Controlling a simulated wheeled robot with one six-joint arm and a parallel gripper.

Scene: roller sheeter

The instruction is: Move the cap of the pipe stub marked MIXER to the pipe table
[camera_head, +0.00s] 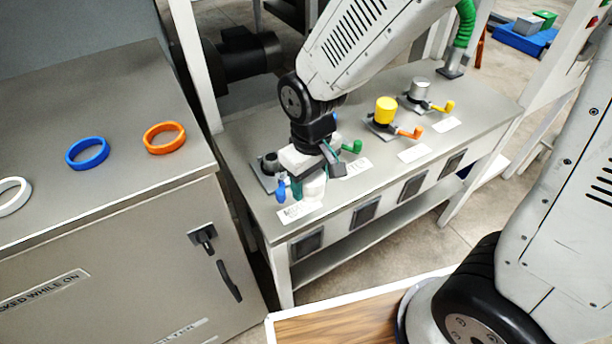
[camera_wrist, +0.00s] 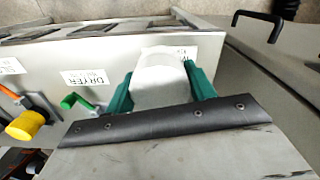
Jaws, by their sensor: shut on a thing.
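My gripper (camera_head: 312,178) is shut on a white cap (camera_head: 315,187) above the front left part of the grey bench with the pipe stubs. In the wrist view the same white cap (camera_wrist: 160,85) sits between the two green fingers. An uncapped dark stub (camera_head: 269,163) with a blue handle (camera_head: 281,190) stands just left of my gripper. The label in front of it (camera_head: 300,211) is too small to read. The label by the green handle reads DRYER (camera_wrist: 85,77). The stub at the green handle (camera_head: 353,147) is hidden behind my gripper.
A yellow-capped stub (camera_head: 385,110) with an orange handle and a grey-capped stub (camera_head: 420,88) with a yellow handle stand farther right. Blue (camera_head: 87,153), orange (camera_head: 164,138) and white (camera_head: 13,195) rings lie on the cabinet (camera_head: 110,100) at left, with free room around them.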

